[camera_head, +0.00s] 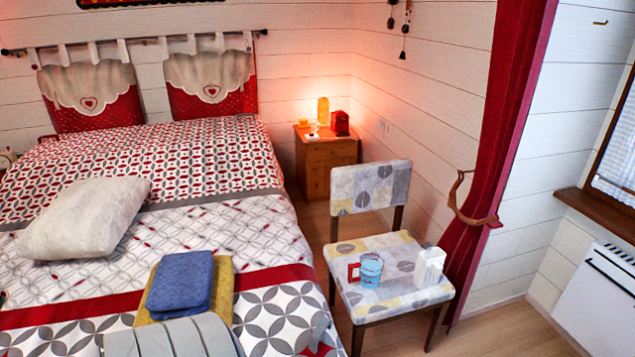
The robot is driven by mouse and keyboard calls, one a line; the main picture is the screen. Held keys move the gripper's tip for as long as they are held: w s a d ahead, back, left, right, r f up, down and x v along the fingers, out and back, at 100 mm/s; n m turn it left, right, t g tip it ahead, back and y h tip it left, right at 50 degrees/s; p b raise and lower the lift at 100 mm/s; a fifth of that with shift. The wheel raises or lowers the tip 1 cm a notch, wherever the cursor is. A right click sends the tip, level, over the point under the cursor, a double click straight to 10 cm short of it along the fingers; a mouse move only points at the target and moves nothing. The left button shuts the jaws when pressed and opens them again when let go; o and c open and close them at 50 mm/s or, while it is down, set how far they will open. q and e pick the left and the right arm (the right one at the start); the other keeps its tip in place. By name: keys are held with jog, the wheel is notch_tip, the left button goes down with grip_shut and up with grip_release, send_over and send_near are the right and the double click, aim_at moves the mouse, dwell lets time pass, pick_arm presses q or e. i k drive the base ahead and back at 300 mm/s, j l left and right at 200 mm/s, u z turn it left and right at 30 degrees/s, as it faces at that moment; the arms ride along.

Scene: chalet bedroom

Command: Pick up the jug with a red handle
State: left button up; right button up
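A jug (371,269) with a light blue, see-through looking body stands upright on the seat of a chair (385,305). Its red handle (353,272) points to the left. The chair has a patterned seat and backrest and stands on the floor to the right of the bed. Nothing is touching the jug's handle. Neither of my grippers can be made out in the head view.
A white carton-like object (429,266) stands on the seat, right of the jug. The bed (265,225) bears a pillow (85,218) and folded blue (180,283) and yellow cloths. A red curtain (500,130) hangs close behind the chair's right side. Floor (500,335) is clear at lower right.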

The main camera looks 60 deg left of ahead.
aim_at(370, 264)
jog(key=j+u, duration=0.15)
jog(key=u, duration=1.25)
jog(key=i+l, duration=0.05)
jog(key=l, duration=0.05)
